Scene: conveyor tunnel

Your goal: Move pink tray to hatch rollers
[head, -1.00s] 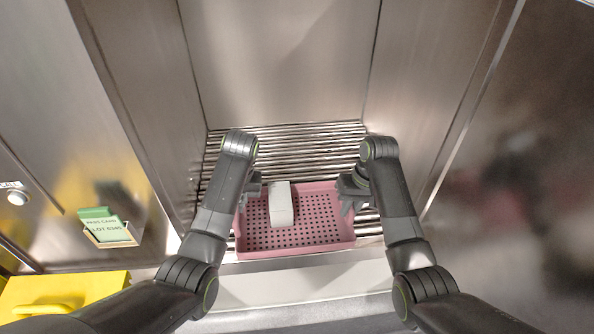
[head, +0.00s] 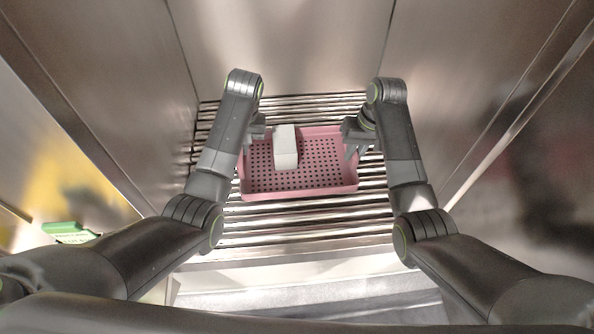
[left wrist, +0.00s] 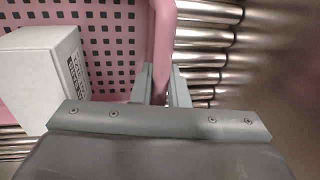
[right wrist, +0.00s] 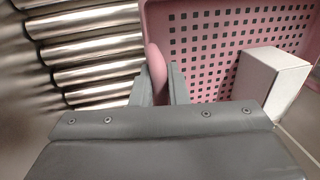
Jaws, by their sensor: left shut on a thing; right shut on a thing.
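The pink perforated tray (head: 318,180) is over the metal rollers (head: 300,222) inside the steel hatch, with rollers showing in front of it and behind it. A white box (head: 286,148) stands in the tray, left of its middle. My left gripper (head: 250,140) is shut on the tray's left wall; in the left wrist view its fingers (left wrist: 162,88) straddle the pink rim. My right gripper (head: 352,143) is shut on the right wall; in the right wrist view its fingers (right wrist: 156,86) pinch the rim. I cannot tell whether the tray's bottom touches the rollers.
Steel walls stand close on the left (head: 110,80) and right (head: 470,90), with a back wall (head: 280,50) behind the rollers. A pale sill (head: 300,270) runs along the front. A green card (head: 68,230) shows at lower left.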

